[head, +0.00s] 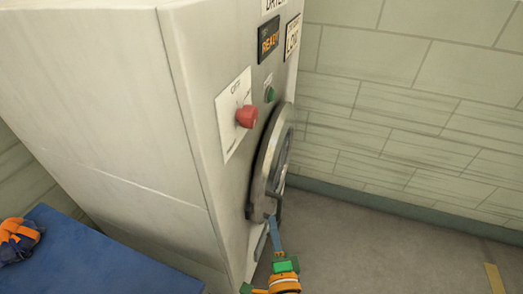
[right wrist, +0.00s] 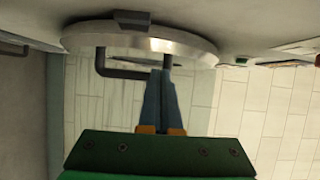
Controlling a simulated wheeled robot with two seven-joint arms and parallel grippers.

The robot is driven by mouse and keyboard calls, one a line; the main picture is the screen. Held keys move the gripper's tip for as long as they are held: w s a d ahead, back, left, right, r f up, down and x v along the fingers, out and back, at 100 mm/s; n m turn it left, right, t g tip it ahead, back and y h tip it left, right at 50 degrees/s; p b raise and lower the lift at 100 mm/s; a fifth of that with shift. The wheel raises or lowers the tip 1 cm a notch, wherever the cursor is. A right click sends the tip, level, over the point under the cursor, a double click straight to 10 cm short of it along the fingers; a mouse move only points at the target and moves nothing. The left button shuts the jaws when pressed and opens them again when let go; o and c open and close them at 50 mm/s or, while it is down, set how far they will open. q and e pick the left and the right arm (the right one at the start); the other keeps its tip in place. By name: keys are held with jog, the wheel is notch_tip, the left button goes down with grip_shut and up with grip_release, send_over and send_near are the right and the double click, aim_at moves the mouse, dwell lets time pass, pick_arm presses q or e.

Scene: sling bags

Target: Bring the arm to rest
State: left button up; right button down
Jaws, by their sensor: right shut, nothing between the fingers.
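My right gripper (head: 272,221) reaches up from the bottom of the head view, with its blue fingers together and empty. Its fingertips are close to the dark door handle (head: 279,205) at the lower edge of the round metal dryer door (head: 268,160). In the right wrist view the shut fingers (right wrist: 164,75) point at the door rim (right wrist: 140,42), beside one end of the bent handle bar (right wrist: 122,73). I cannot tell whether they touch it. My left gripper is not in view.
The tall pale dryer cabinet (head: 110,100) fills the left and middle. It carries a red knob (head: 247,117), a green button (head: 270,94) and a READY sign (head: 268,40). An orange-and-dark bundle (head: 18,238) lies on a blue surface (head: 95,262). Floor (head: 385,245) at right is mostly clear.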

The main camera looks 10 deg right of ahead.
jog(key=s+d+f+n+g+y, duration=0.1)
jog(key=s+f+n+g, duration=0.4)
jog(key=f, duration=0.6)
jog(key=s+d+f+n+g+y, duration=0.1)
jog(key=s+f+n+g, duration=0.2)
jog(key=s+f+n, duration=0.55)
jog(key=s+d+f+n+g+h, duration=0.1)
jog(key=s+d+f+n+g, duration=0.2)
jog(key=s, duration=0.6)
jog(key=s+d+f+n+g+h, duration=0.1)
jog(key=s+d+f+n+g, duration=0.2)
jog(key=s+d+f+g, duration=0.3)
jog(key=s+d+f, duration=0.1)
jog(key=s+f, duration=0.2)
jog(key=shift+s+d+f+n, duration=0.2)
jog(key=shift+s+f+n, duration=0.05)
jog(key=shift+s+n, duration=0.1)
jog(key=shift+w, duration=0.1)
